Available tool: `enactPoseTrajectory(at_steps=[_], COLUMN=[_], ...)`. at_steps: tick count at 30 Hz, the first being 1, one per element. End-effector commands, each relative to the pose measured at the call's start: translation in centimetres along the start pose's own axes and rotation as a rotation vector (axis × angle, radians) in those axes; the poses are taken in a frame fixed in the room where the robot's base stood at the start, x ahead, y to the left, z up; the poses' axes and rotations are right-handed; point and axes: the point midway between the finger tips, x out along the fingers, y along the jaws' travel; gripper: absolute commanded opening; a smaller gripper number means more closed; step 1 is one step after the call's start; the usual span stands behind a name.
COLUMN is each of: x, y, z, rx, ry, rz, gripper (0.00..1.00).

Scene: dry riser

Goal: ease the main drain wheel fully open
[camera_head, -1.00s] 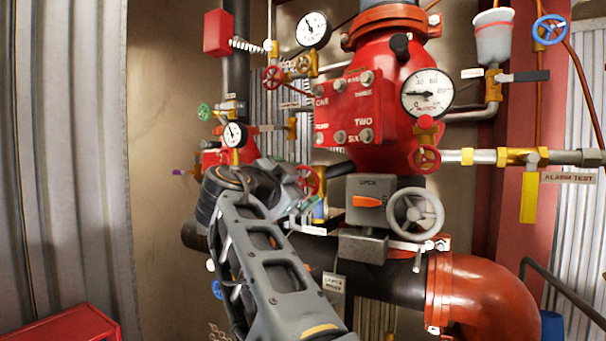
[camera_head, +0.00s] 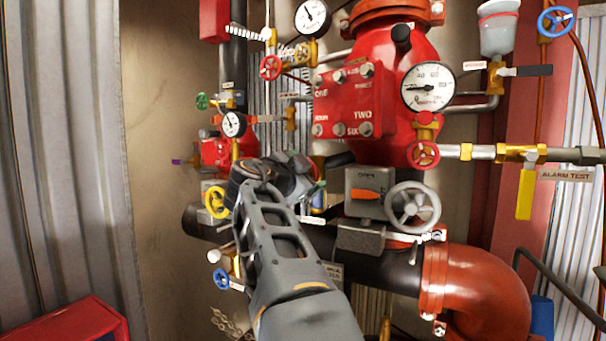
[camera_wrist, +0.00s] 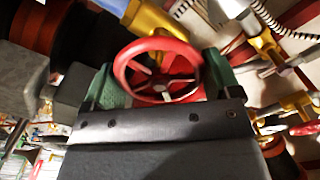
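A red handwheel (camera_wrist: 158,70) with spokes fills the space between the green-padded fingers of my gripper (camera_wrist: 160,80) in the wrist view. I take it for the main drain wheel; no label on it is readable. The fingers stand wide, one on each side of the rim, and the rim is close to both pads. I cannot tell whether they press on it. In the head view my gripper (camera_head: 308,172) reaches in left of the grey box with the orange lever, and my arm hides the red wheel there.
A grey handwheel (camera_head: 413,207) and the grey box (camera_head: 369,192) stand just right of my gripper. A yellow wheel (camera_head: 216,202) and a blue wheel (camera_head: 221,279) are on the left. A thick dark pipe (camera_head: 385,272) runs below. A red case (camera_head: 75,330) is at lower left.

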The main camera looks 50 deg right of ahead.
Motion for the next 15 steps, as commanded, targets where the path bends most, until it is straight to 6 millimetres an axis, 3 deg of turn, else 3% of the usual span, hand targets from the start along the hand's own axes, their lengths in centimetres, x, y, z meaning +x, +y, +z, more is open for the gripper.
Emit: enactPoseTrajectory(at_steps=[8,15], x=[-0.01,0.00], y=[0.01,0.11], z=[0.00,0.13], rx=[0.000,-0.031], ry=[0.000,0.000], rz=[0.001,0.001], gripper=[0.57,0.57])
